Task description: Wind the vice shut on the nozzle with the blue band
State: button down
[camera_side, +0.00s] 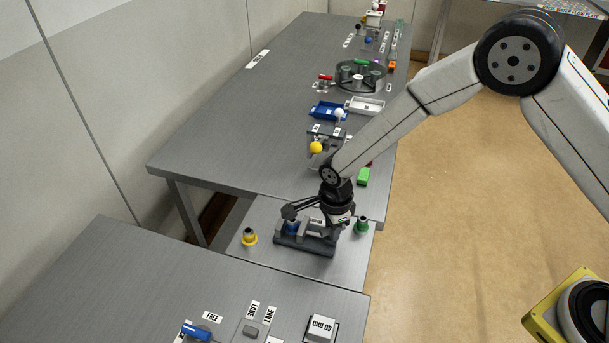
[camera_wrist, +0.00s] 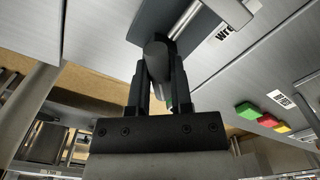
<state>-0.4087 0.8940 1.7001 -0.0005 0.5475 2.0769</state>
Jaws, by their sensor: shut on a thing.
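The dark grey vice (camera_side: 303,243) stands on the low shelf between the two benches. The nozzle with the blue band (camera_side: 292,228) stands at the left part of the vice, by its jaws; I cannot tell whether both jaws touch it. My gripper (camera_side: 340,219) is at the right end of the vice, pointing down. In the wrist view, my gripper (camera_wrist: 157,82) is shut on a dark grey rounded handle (camera_wrist: 156,57). A silver rod (camera_wrist: 186,18) shows beyond it, beside a pale label. The fingers hide part of the handle.
A yellow-banded nozzle (camera_side: 249,238) stands left of the vice, and a green one (camera_side: 361,227) stands close right of my gripper. A yellow ball knob (camera_side: 316,147) and a green block (camera_side: 363,177) are on the bench behind. The near bench (camera_side: 120,290) has bare room at left.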

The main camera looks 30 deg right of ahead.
jog(key=shift+m, duration=0.4)
jog(key=shift+m, duration=1.2)
jog(key=shift+n, duration=1.1)
jog(key=shift+c, duration=2)
grip_release()
